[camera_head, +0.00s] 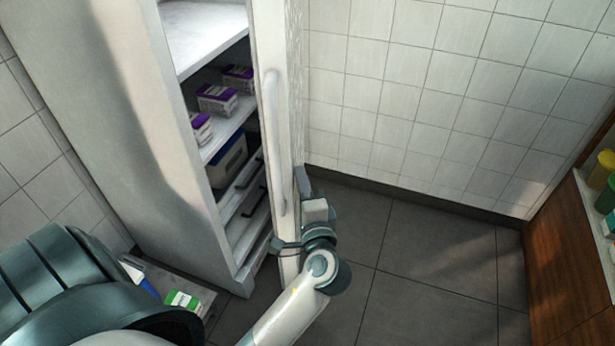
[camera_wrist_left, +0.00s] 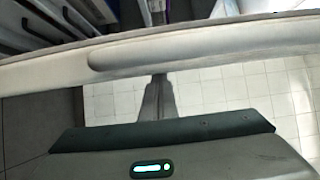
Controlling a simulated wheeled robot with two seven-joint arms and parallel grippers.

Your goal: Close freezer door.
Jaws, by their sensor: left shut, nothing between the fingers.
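The white freezer (camera_head: 110,90) stands at the left with its interior exposed. Its door (camera_head: 296,60) is swung open and seen almost edge-on, with a long vertical handle (camera_head: 272,130) along the near edge. My left gripper (camera_head: 303,183) is at the right side of the door, low down near the lower end of the handle. It is shut and holds nothing. In the left wrist view the shut fingers (camera_wrist_left: 158,98) point at the door edge, with the handle (camera_wrist_left: 150,58) running across. I cannot tell whether they touch the door. My right gripper is out of view.
Purple-topped boxes (camera_head: 217,98) sit on a freezer shelf, above a blue-lidded bin (camera_head: 230,155) and drawers (camera_head: 245,205). A green-and-white box (camera_head: 183,300) lies low at the left. The grey floor (camera_head: 430,250) is clear right of the door; a wooden counter (camera_head: 565,245) stands far right.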

